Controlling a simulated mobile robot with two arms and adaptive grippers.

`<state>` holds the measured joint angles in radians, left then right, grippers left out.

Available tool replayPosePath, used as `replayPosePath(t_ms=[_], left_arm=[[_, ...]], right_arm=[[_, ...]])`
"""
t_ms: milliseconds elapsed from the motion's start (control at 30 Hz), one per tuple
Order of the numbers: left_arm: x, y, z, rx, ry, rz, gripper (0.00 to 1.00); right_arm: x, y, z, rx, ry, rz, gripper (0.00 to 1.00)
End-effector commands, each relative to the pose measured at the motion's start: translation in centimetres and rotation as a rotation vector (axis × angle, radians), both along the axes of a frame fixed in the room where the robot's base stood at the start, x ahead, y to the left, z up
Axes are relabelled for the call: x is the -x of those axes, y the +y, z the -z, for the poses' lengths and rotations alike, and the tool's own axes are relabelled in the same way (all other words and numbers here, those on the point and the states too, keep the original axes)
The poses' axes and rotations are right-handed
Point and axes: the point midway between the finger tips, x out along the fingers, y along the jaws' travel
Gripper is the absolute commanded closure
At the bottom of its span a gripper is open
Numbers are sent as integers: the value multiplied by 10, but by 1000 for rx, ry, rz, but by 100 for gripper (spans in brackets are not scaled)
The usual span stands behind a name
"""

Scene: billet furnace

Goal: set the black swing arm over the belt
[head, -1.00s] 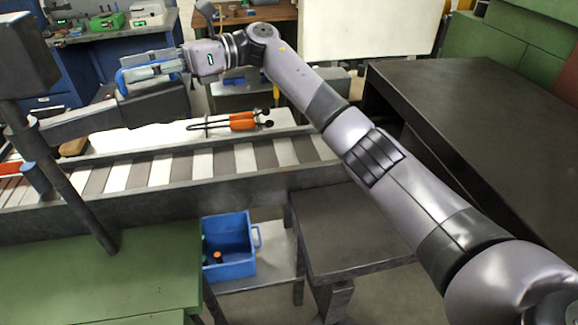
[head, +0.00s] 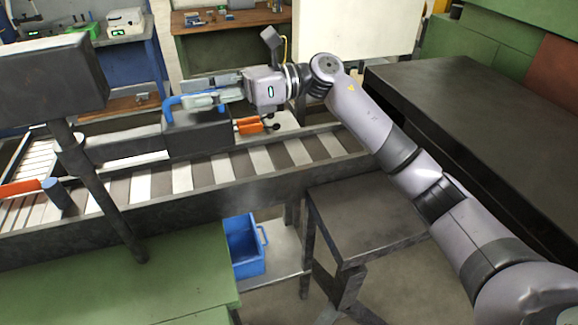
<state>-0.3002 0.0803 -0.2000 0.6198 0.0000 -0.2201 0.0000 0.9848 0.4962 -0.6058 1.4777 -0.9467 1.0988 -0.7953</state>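The black swing arm (head: 197,135) runs in from the left as a dark bar and ends in a thick dark block. The block stands above the far side of the belt (head: 185,174) and overlaps its far edge in the picture. A blue handle (head: 169,103) is on top of the block. My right gripper (head: 205,97) is at this handle, its fingers close around it; it appears shut on it, though the contact is partly hidden. The swing arm's left end is partly hidden behind a dark post. My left gripper is not in view.
A dark box on a post (head: 52,82) stands on the green table (head: 140,285) in front. Orange-handled tools (head: 250,125) lie behind the belt. A blue bin (head: 245,250) sits below it, beside a dark stand (head: 365,220). A large dark table (head: 480,120) is at right.

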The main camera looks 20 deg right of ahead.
Motion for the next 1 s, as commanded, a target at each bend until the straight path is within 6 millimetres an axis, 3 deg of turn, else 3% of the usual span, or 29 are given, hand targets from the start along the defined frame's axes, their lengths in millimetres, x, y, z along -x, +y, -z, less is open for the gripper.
replayPosePath(t_ms=[733, 800, 1000], left_arm=[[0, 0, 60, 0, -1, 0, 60], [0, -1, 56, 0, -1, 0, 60], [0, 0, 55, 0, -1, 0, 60]], right_arm=[[-1, -145, 3, -3, 2, 4, 69], [-4, -128, 4, -78, 55, 24, 69], [-16, -108, 8, -262, 195, 97, 69]])
